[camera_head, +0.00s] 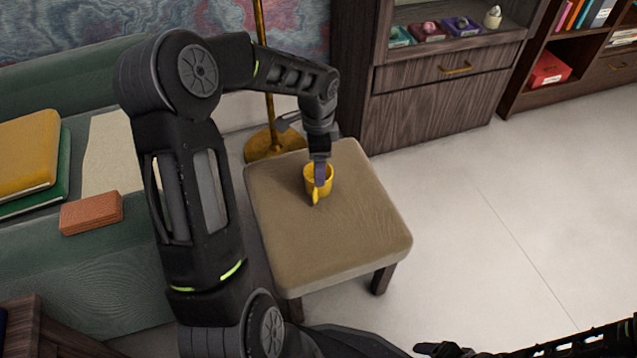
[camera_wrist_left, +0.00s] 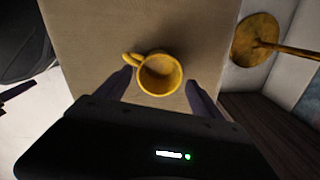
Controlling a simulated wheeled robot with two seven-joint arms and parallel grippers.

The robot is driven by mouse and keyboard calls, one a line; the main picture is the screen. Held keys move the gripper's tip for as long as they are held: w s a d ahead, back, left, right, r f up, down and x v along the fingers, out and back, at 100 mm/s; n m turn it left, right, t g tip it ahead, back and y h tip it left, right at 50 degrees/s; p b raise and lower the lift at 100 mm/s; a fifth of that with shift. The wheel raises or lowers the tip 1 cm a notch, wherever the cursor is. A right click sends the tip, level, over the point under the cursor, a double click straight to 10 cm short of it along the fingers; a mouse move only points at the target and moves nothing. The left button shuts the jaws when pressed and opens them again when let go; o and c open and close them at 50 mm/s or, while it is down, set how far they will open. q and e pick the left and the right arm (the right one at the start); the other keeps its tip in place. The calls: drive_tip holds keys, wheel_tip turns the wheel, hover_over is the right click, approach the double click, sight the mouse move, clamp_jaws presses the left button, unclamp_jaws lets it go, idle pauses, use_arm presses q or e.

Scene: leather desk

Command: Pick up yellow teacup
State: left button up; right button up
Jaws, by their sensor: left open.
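A yellow teacup (camera_head: 309,183) stands upright on a square beige-topped stool (camera_head: 350,240). In the left wrist view the teacup (camera_wrist_left: 160,76) is seen from above, empty, with its handle toward the upper left. My left gripper (camera_head: 319,178) points down over the teacup and partly hides it in the head view. In the left wrist view its two fingers (camera_wrist_left: 158,88) are spread apart, one on each side of the cup, with visible gaps. Part of my right arm shows at the lower right of the head view; its fingertips cannot be made out clearly.
A brass lamp base (camera_head: 272,144) and pole stand just behind the stool. A dark wooden cabinet (camera_head: 440,110) stands behind to the right. A green sofa (camera_head: 100,270) with books and an orange-brown box (camera_head: 91,213) is at left. The pale floor at right is clear.

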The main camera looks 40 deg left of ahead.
use_arm(q)
drive_tip(key=f+b, duration=0.3)
drive_tip(key=f, duration=0.2)
drive_tip(key=shift+w+f, duration=0.15)
drive_tip(key=shift+w, duration=0.05)
idle(0.5)
drive_tip(key=c, duration=1.3)
wheel_tip(320, 180, up, 10)
drive_tip(key=p, duration=0.4)
